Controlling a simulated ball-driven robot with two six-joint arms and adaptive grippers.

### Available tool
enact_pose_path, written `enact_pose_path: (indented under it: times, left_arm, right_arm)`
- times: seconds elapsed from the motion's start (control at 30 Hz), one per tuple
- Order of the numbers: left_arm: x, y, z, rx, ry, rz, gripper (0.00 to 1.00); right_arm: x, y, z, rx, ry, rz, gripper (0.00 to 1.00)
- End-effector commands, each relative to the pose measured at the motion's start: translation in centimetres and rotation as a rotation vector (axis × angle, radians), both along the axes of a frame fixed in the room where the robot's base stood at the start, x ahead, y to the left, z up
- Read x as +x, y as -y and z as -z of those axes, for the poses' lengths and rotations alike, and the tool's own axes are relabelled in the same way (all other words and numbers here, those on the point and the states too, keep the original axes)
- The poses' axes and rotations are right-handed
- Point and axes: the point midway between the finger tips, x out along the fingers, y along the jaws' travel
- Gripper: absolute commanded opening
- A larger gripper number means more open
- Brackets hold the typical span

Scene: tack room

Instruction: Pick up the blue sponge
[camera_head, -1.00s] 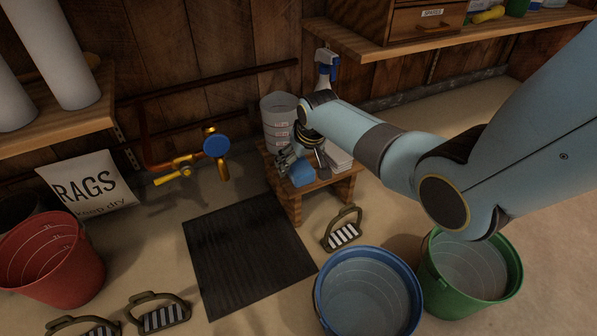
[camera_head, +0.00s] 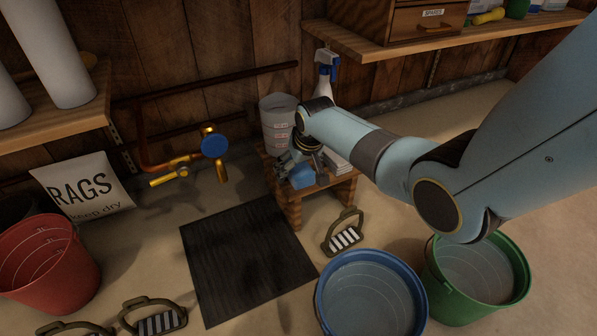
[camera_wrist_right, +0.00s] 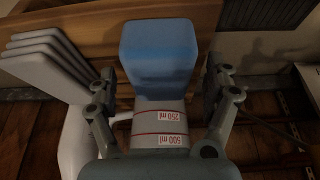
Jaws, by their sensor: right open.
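The blue sponge (camera_head: 303,178) lies on the small wooden stool (camera_head: 293,205), near its front edge. My right gripper (camera_head: 288,162) is at the sponge, at its left and back in the head view. In the right wrist view the sponge (camera_wrist_right: 158,50) shows between the two spread fingers of the gripper (camera_wrist_right: 164,78), with a visible gap on each side. The gripper is open and holds nothing. My right wrist hides part of the stool top in the head view. My left gripper is not in view.
A white measuring jug (camera_head: 277,122), a spray bottle (camera_head: 326,72) and a white stack (camera_head: 337,161) crowd the stool around the gripper. Blue (camera_head: 345,300) and green (camera_head: 470,275) buckets and a stirrup (camera_head: 343,236) stand in front. A black mat (camera_head: 245,260) lies left.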

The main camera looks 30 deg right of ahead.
Motion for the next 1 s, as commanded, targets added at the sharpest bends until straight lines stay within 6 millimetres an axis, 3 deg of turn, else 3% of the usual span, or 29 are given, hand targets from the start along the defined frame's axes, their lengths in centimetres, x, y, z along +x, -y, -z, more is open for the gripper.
enact_pose_path:
  times: [0.77, 1.0]
  left_arm:
    - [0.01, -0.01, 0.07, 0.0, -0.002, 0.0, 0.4]
    - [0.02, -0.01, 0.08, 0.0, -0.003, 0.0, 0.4]
  right_arm:
    - [0.0, -0.02, 0.5, 0.0, 0.0, 0.0, 0.85]
    - [-0.01, -0.01, 0.5, 0.0, 0.0, 0.0, 0.53]
